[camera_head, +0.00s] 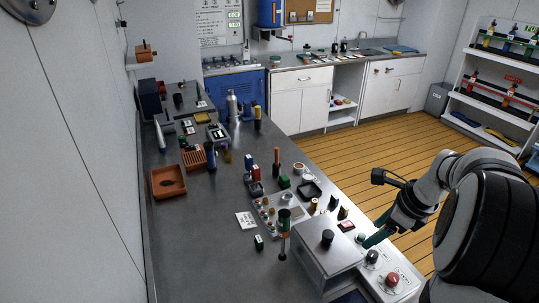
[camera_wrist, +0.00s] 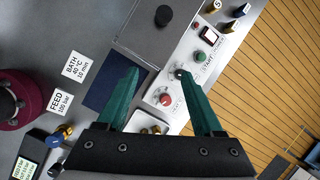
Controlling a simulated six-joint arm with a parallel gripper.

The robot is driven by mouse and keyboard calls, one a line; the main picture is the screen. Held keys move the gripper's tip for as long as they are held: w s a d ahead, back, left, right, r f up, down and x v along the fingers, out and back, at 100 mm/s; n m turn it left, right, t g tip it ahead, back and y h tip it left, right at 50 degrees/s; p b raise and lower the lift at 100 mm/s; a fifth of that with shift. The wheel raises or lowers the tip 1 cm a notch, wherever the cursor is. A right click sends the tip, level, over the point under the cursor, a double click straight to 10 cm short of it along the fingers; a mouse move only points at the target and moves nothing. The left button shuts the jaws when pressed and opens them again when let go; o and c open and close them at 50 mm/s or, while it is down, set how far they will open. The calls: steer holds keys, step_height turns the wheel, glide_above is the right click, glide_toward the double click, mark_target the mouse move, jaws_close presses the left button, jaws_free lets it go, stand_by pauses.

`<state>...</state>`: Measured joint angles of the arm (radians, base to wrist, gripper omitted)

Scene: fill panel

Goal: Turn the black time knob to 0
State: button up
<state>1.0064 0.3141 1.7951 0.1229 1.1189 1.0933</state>
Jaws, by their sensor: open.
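The black time knob (camera_head: 372,257) sits on a light control panel (camera_head: 405,288) at the lower right of the head view. In the wrist view the black knob (camera_wrist: 179,73) is right beside the tip of the right green finger, which partly hides it. I cannot tell whether they touch, and the knob's pointer and scale are too small to read. My gripper (camera_wrist: 159,72) is open and empty, its fingers reaching over the panel.
A red knob (camera_wrist: 165,99) lies between the fingers. A lidded box with a black lid handle (camera_head: 327,237) stands directly left of the panel.

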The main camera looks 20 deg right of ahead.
mark_target(374, 255)
steer(key=s+d+f+m, duration=0.2)
steer(key=s+d+m, duration=0.15)
steer(key=d, duration=0.45)
steer(key=shift+m+t+h, duration=0.3)
steer(key=shift+m+h, duration=0.05)
steer(key=shift+h, duration=0.05)
steer(key=x, duration=1.6)
steer(key=shift+a, duration=0.1)
jaws_close()
